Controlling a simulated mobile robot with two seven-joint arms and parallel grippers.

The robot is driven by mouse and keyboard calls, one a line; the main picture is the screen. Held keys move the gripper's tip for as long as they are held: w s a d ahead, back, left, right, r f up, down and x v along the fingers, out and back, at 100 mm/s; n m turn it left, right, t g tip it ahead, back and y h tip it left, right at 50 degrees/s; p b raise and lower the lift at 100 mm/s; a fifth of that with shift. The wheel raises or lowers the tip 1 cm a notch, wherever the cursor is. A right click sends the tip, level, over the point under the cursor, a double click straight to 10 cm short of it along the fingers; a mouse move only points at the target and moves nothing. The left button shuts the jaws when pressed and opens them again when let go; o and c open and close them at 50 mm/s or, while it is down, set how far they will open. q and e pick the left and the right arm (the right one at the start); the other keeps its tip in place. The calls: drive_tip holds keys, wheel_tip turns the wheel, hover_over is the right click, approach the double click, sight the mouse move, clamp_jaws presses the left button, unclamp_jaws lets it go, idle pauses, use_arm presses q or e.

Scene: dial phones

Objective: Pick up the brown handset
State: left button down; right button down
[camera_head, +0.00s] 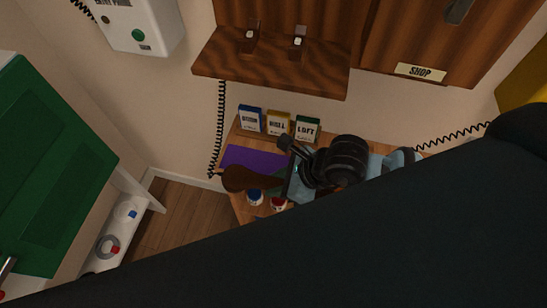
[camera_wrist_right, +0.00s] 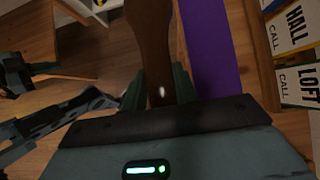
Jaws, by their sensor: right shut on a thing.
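The brown handset (camera_head: 241,179) shows in the head view above the small wooden table, with its rounded end to the left. My right gripper (camera_head: 287,182) is shut on its brown shaft. In the right wrist view the handset (camera_wrist_right: 152,40) runs up from between the two dark green fingers (camera_wrist_right: 160,92). Its held part is partly hidden by the gripper. The wooden wall phone (camera_head: 270,72) carries two hooks with no handset on them. A black coiled cord (camera_head: 218,125) hangs from it towards the handset. My left gripper is not seen in the head view.
A purple sheet (camera_head: 250,159) lies on the table, near several label cards such as the LOFT card (camera_head: 308,129). A white wall phone (camera_head: 140,25) hangs at upper left, and a green panel (camera_head: 55,165) stands at left. My dark arm hides the lower right.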

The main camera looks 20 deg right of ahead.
drive_tip(key=s+a, duration=0.1)
drive_tip(key=s, duration=0.5)
drive_tip(key=shift+a+r, duration=0.2)
drive_tip(key=shift+r, duration=0.15)
drive_tip(key=shift+s, duration=0.1)
